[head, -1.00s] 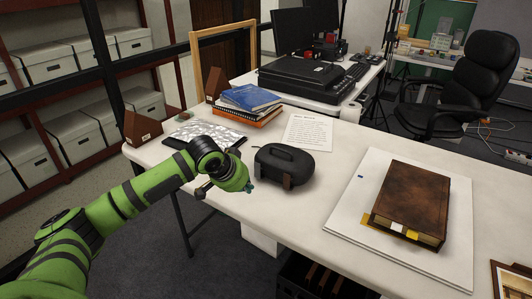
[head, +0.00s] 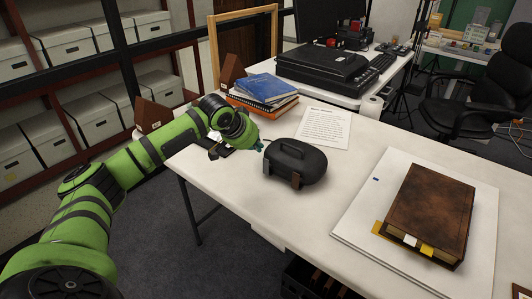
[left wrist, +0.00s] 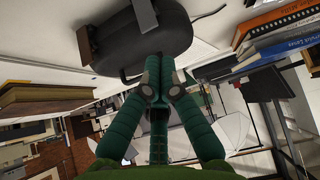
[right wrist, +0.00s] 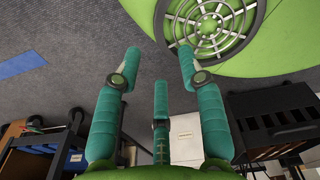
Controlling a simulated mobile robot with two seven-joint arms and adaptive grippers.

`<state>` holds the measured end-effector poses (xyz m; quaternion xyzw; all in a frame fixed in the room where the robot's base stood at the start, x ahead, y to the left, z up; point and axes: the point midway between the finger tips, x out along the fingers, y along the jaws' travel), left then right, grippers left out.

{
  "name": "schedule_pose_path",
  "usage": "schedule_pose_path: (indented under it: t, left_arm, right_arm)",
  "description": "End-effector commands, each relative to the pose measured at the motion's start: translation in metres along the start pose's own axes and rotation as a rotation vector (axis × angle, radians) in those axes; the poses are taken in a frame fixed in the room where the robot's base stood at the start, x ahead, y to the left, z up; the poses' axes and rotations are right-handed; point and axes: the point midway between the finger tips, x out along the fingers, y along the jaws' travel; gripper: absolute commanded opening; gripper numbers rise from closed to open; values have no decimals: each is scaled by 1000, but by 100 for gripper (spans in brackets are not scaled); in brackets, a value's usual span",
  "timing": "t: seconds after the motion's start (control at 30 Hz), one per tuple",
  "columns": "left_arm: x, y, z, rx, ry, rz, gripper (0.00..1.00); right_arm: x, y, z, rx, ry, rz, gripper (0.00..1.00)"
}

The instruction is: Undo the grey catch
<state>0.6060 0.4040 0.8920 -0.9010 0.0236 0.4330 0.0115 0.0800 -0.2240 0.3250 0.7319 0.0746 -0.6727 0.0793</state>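A black rounded case (head: 303,158) with a top handle stands on the white table; it also fills the top of the left wrist view (left wrist: 140,45). Two catches sit on its front. The grey catch (head: 268,167) is the left one in the head view and shows at the top edge of the left wrist view (left wrist: 145,14). The other catch (head: 296,181) is brown. My left gripper (head: 260,147) is just left of the case, near its back left end, with fingertips together (left wrist: 159,72) and nothing seen between them. My right gripper (right wrist: 158,82) is open and empty, over the floor.
A large brown book (head: 432,213) lies on a white board (head: 350,225) to the right. A stack of books (head: 262,92) and a printed sheet (head: 323,127) lie behind the case. The table is clear in front of the case.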

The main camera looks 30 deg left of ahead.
Motion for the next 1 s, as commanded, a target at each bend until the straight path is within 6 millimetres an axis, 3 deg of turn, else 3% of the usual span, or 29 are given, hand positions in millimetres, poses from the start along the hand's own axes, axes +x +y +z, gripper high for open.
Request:
schedule_pose_path:
  t: [0.2, 0.4, 1.0]
  left_arm:
    - [42, 1, 0, -2, 0, 2, 0]
    - [65, 0, 0, -1, 0, 1, 0]
    - [71, 0, 2, 1, 11, 0, 0]
  right_arm:
    - [-1, 0, -12, 2, 21, 1, 40]
    - [0, 0, -11, 4, 19, 0, 40]
    - [0, -1, -4, 5, 6, 0, 40]
